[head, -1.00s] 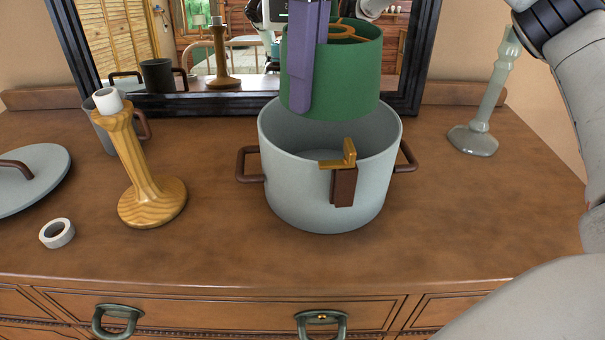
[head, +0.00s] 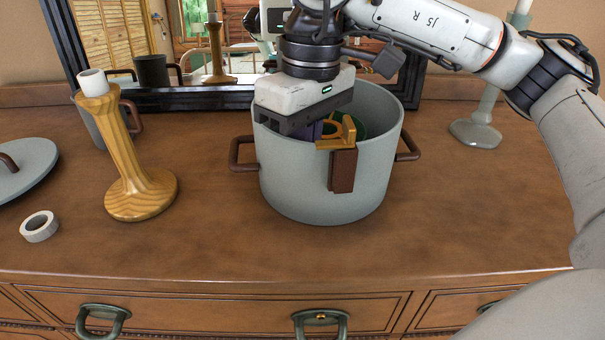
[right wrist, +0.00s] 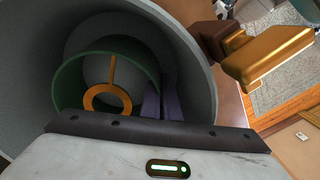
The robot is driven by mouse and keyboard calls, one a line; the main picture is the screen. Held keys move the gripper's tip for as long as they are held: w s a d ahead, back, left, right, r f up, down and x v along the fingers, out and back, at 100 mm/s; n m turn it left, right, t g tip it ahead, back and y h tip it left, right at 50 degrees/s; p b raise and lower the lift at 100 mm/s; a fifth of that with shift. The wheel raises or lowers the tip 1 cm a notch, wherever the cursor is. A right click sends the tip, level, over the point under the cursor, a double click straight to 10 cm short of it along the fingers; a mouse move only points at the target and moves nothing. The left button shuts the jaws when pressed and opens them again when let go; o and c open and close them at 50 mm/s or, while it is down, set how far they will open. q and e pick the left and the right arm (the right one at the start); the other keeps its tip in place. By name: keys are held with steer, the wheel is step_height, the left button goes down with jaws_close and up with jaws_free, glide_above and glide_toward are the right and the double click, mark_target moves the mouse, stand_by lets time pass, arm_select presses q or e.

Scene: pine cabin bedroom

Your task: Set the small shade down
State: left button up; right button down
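The small green shade (right wrist: 70,80) is down inside the grey pot (head: 325,190), with its orange ring fitting (right wrist: 108,98) facing up. In the head view only a strip of the shade (head: 361,124) shows behind the pot's near rim. My right gripper (right wrist: 162,101) reaches down into the pot, its two purple fingers close together at the shade's wall, and looks shut on it. The fingertips are hidden, and I cannot tell whether the shade touches the pot's floor. My left gripper is not in view.
A brown and gold clip (head: 342,165) sits on the pot's near rim. A wooden candlestick (head: 135,175), a tape roll (head: 39,226), a mug (head: 103,125) and a lid (head: 25,168) are to the left. A glassy candlestick (head: 477,130) stands right. The dresser front is clear.

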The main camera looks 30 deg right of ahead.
steer(key=shift+f, duration=0.1)
steer(key=c, duration=2)
jaws_free()
steer(key=shift+r, duration=0.45)
steer(key=r, duration=0.3)
steer(key=r+p, duration=0.1)
steer(key=r, duration=0.3)
steer(key=d+r+p, duration=0.1)
steer(key=r, duration=0.3)
steer(key=shift+w+r, duration=0.15)
steer(key=shift+r, duration=0.1)
